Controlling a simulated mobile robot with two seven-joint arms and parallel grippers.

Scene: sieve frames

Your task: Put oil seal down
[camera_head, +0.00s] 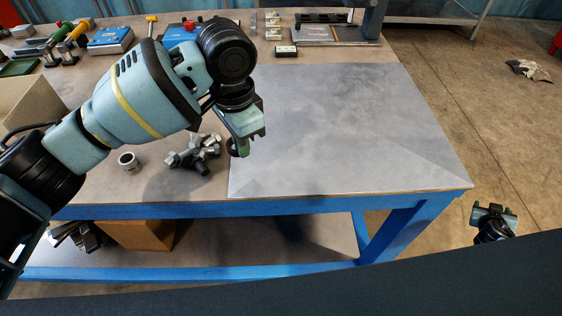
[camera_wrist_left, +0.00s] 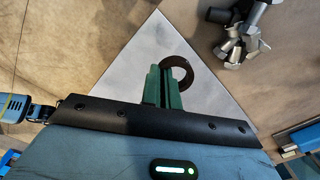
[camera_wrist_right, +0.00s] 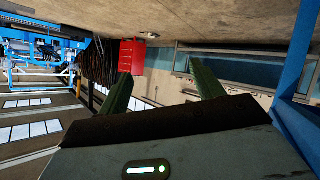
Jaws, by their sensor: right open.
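The oil seal is a dark ring (camera_wrist_left: 178,59) at the green fingertips in the left wrist view. In the head view it shows small and dark (camera_head: 233,148), partly hidden by the fingers. My left gripper (camera_head: 243,146) is shut on the seal, over the left edge of the grey sheet (camera_head: 340,125) on the workbench. Its green fingers (camera_wrist_left: 162,88) are close together with the ring at their right side. I cannot tell the exact gap below the seal. My right gripper (camera_head: 494,208) is open and empty, beyond the bench's right end; its fingers (camera_wrist_right: 160,88) are wide apart.
A pile of metal bolts (camera_head: 197,154) lies just left of the left gripper, with a metal ring-shaped part (camera_head: 128,161) farther left. Tools, blue boxes (camera_head: 110,41) and small packages stand along the back. The grey sheet is otherwise clear. A cardboard box (camera_head: 140,235) sits below.

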